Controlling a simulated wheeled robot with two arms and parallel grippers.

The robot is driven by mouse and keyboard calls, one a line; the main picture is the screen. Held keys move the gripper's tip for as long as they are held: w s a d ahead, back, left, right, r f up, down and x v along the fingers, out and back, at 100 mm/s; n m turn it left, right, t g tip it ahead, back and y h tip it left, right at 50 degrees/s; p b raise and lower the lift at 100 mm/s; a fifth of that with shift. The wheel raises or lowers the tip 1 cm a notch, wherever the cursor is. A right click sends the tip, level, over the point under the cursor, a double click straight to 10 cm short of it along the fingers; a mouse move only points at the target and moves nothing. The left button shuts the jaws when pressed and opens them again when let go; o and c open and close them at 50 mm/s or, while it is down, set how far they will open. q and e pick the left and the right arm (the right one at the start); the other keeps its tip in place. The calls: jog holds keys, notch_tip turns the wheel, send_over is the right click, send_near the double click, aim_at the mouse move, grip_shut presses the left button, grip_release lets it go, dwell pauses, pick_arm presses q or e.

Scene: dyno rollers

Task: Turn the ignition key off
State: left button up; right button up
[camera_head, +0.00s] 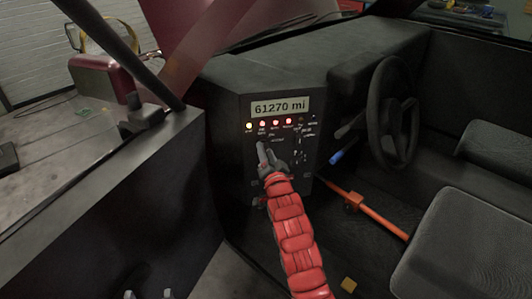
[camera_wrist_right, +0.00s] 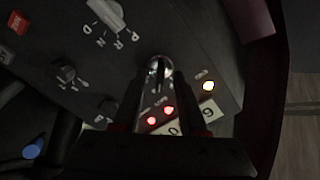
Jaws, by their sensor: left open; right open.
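The dark console (camera_head: 228,125) carries a lit display (camera_head: 280,107) reading 61270 mi, with a row of yellow and red warning lights (camera_head: 276,123) below it. My right gripper (camera_head: 264,150), on the red-sleeved arm, is at the console face under the lights. In the right wrist view its two fingers (camera_wrist_right: 158,85) are open, one on each side of a silver ignition key and its round switch (camera_wrist_right: 158,66). I cannot tell whether they touch it. In the head view the gripper hides the key. Two small grey tips of my left gripper (camera_head: 149,294) show at the bottom edge, apart.
A selector lever (camera_wrist_right: 107,14) marked with gear letters and a dark knob (camera_wrist_right: 66,74) sit near the key. A blue-ended lever (camera_head: 337,157), steering wheel (camera_head: 391,110) and orange bar (camera_head: 380,222) are to the right. The open door (camera_head: 110,200) stands left.

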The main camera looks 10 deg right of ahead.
grip_shut()
jog(key=shift+n, duration=0.3)
dwell(0.3)
jog(key=shift+a+n, duration=0.1)
jog(key=shift+n, duration=4.1)
grip_release()
